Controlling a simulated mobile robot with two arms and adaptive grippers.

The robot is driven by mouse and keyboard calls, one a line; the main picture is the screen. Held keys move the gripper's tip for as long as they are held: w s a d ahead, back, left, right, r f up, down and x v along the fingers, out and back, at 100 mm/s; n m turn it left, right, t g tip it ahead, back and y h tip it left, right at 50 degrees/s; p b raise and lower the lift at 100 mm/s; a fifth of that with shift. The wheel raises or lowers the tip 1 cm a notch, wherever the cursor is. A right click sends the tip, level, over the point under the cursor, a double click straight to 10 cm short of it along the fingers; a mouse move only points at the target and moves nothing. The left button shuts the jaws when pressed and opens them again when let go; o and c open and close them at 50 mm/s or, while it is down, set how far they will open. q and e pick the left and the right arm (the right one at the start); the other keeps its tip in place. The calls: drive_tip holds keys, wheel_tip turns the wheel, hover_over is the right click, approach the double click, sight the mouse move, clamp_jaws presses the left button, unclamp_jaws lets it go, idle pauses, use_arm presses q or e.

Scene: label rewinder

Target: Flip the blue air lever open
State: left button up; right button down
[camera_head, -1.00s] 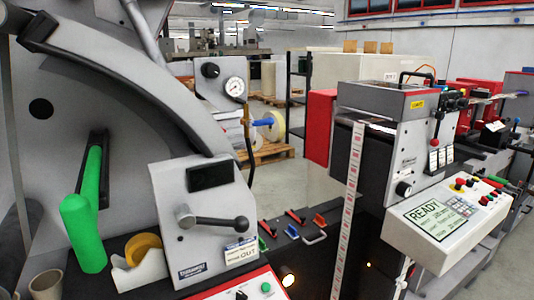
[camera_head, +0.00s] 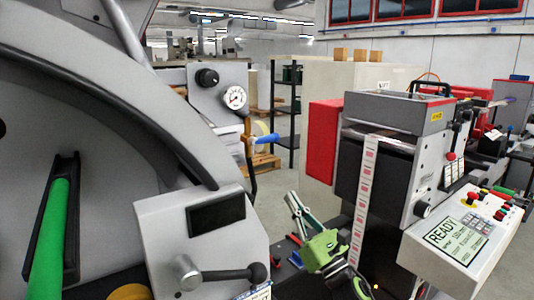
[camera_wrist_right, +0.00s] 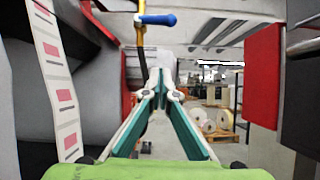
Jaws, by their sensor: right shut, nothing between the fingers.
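The blue air lever (camera_head: 266,139) sticks out to the right from a brass-coloured fitting on a dark hose, below a round gauge (camera_head: 235,97). In the right wrist view the blue lever (camera_wrist_right: 157,19) lies roughly level at the top, ahead of the fingertips and apart from them. My right gripper (camera_head: 293,200), with a green body and grey-green fingers, is below and to the right of the lever in the head view. Its fingers (camera_wrist_right: 164,76) meet at the tips and hold nothing. My left gripper is not in view.
A grey control box (camera_head: 205,235) with a black-knobbed handle stands at the lower left, beside a green bar (camera_head: 50,235). A white label strip (camera_head: 362,200) hangs at the right, before the machine with a red box (camera_head: 325,140). Open floor lies behind the gripper.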

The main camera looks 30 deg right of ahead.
sight(264, 140)
drive_tip(key=shift+s+a+r+n, duration=0.1)
drive_tip(key=shift+s+r+n, duration=0.15)
drive_tip(key=shift+r, duration=0.3)
drive_tip(key=shift+w, duration=0.1)
drive_tip(key=s+r+p+x, duration=0.1)
drive_tip(key=p+x, duration=0.5)
drive_tip(key=x, duration=0.6)
drive_tip(key=shift+r, duration=0.95)
